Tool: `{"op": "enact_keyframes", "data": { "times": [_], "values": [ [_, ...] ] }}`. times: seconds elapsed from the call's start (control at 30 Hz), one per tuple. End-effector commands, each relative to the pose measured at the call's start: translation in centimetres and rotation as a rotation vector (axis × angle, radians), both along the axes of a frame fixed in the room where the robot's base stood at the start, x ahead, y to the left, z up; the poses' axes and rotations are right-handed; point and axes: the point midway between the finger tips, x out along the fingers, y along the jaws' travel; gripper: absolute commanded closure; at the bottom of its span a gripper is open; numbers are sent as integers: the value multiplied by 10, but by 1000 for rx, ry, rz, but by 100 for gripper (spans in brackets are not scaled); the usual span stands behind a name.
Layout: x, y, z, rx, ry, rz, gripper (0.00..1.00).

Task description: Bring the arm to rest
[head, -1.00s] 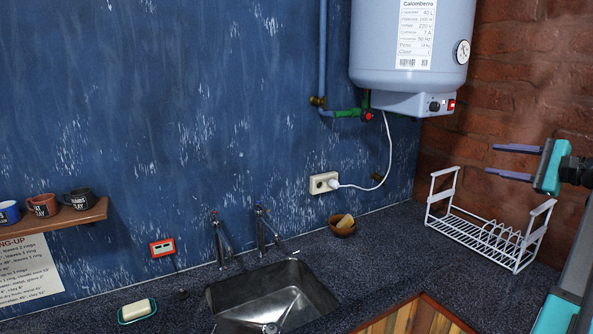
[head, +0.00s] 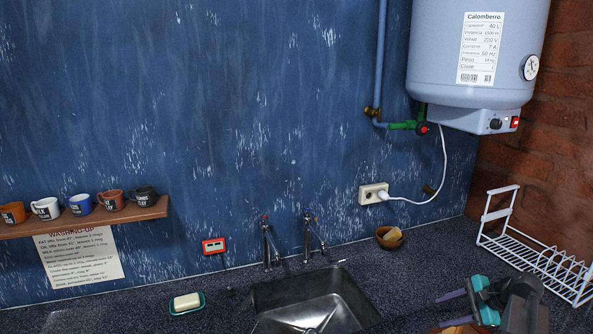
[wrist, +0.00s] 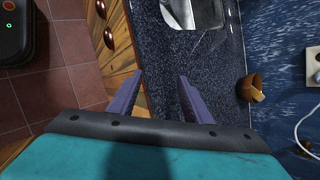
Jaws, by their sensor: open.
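My gripper (head: 447,311) is at the lower right of the head view, over the front part of the dark speckled counter (head: 228,310). Its two purple fingers point left. In the wrist view my gripper (wrist: 157,85) shows its fingers spread apart with nothing between them. Below them lie the counter edge and the wooden cabinet front (wrist: 153,40).
A steel sink (head: 315,308) is left of my gripper. A white dish rack (head: 540,258) stands to the right and a brown bowl (head: 384,241) behind. A water heater (head: 440,60) hangs above. Several mugs (head: 80,203) stand on a shelf at left.

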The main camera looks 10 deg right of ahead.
Motion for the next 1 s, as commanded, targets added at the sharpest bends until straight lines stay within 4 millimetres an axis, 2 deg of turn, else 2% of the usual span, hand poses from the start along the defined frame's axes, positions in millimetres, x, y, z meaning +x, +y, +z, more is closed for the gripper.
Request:
{"op": "enact_keyframes", "data": {
  "times": [0.03,0.1,0.4,0.67,1.0],
  "values": [
    [-8,17,-16,-9,36,28,55],
    [-17,34,-38,-29,84,65,55],
    [-54,102,-126,-108,243,250,55],
    [-74,166,-206,-171,294,470,55],
    [-121,242,-298,-247,349,784,55]
  ]
}}
